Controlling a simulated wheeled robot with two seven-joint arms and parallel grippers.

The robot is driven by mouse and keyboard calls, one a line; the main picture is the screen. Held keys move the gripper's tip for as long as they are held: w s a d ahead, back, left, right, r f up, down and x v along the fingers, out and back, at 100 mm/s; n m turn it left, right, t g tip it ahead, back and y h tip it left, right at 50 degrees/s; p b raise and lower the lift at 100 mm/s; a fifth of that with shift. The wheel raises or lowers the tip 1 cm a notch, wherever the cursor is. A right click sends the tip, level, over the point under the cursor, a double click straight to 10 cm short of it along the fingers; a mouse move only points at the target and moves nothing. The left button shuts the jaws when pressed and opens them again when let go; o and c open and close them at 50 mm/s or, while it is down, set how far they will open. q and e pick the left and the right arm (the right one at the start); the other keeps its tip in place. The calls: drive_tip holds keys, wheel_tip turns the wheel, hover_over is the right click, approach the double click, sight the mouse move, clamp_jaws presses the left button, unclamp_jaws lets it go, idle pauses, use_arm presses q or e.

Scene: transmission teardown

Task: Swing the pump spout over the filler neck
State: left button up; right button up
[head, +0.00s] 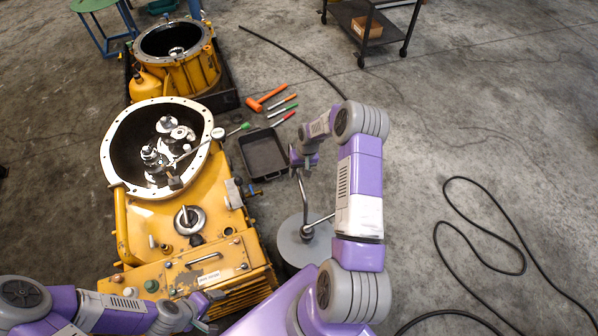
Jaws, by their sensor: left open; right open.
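The pump (287,248) is a grey round drum on the floor to the right of the yellow transmission (180,240). A thin metal pipe (303,195), which looks like its spout, rises from it toward my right gripper (303,161). That gripper is open at the pipe's upper end; I cannot tell whether it touches. A short metal bar (321,221) sticks out low on the pump. My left gripper (212,300) is open, low over the transmission's near end. The filler neck is not clearly identifiable among the small fittings on the housing top; a round dark-centred fitting (189,219) stands there.
A dark tray (263,155) lies beside the transmission, with an orange mallet (265,98) and several coloured-handled tools beyond it. A second yellow housing (185,75) and a yellow jug (145,86) stand farther back. A black cable (490,230) loops over open floor at right.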

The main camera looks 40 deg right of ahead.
clamp_jaws()
drive_tip(key=shift+a, duration=0.1)
idle(0.4)
drive_tip(key=s+a+n+g, duration=0.1)
drive_tip(key=s+a+n, duration=0.1)
drive_tip(key=a+n, duration=0.6)
drive_tip(key=s+a+n+g, duration=0.1)
drive_tip(key=s+a+n, duration=0.1)
drive_tip(key=a+n, duration=0.5)
drive_tip(key=shift+a+n+g+h, duration=0.3)
drive_tip(key=shift+a+n+g, duration=0.1)
drive_tip(key=shift+a, duration=2.05)
drive_tip(key=shift+s, duration=0.15)
